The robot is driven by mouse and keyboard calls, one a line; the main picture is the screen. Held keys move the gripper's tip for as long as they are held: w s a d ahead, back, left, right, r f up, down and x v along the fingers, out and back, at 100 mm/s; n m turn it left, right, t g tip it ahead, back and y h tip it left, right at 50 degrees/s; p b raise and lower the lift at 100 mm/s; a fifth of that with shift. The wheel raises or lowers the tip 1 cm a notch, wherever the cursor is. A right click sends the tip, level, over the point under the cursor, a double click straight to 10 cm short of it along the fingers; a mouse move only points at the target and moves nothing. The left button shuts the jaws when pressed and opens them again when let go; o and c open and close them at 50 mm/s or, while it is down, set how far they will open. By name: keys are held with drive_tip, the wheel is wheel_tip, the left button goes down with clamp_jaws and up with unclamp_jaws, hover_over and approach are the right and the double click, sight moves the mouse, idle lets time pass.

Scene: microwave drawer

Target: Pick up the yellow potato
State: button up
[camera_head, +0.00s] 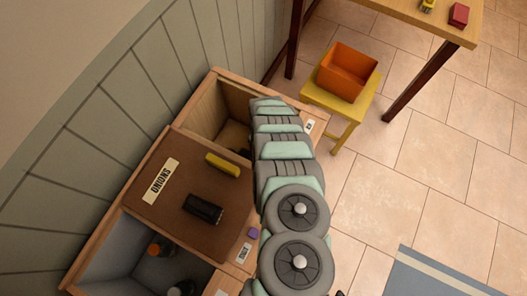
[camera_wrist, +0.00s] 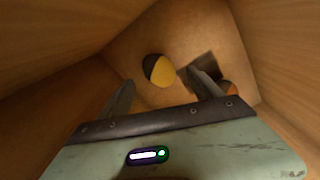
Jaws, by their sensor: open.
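In the wrist view a rounded yellow potato (camera_wrist: 163,73) with a dark left part lies on the floor of a wooden compartment. My gripper (camera_wrist: 162,80) is open and points down into this compartment. The potato appears between and beyond its two fingertips, with nothing held. In the head view my arm reaches over the far wooden compartment (camera_head: 205,105); the gripper and the potato are hidden there.
An orange thing (camera_wrist: 228,88) lies partly behind the right finger, near a dark patch. Compartment walls are close around. A brown lid (camera_head: 150,205) beside it bears a yellow thing (camera_head: 222,165) and a black one (camera_head: 203,209). An orange bin (camera_head: 347,72) stands on a yellow stool.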

drive_tip(key=shift+w+f+b, duration=0.15)
drive_tip(key=shift+f+b, duration=1.55)
drive_tip(key=shift+f, duration=1)
drive_tip(key=shift+w+r, duration=0.1)
drive_tip(key=c, duration=1.6)
drive_tip(key=shift+o, duration=0.2)
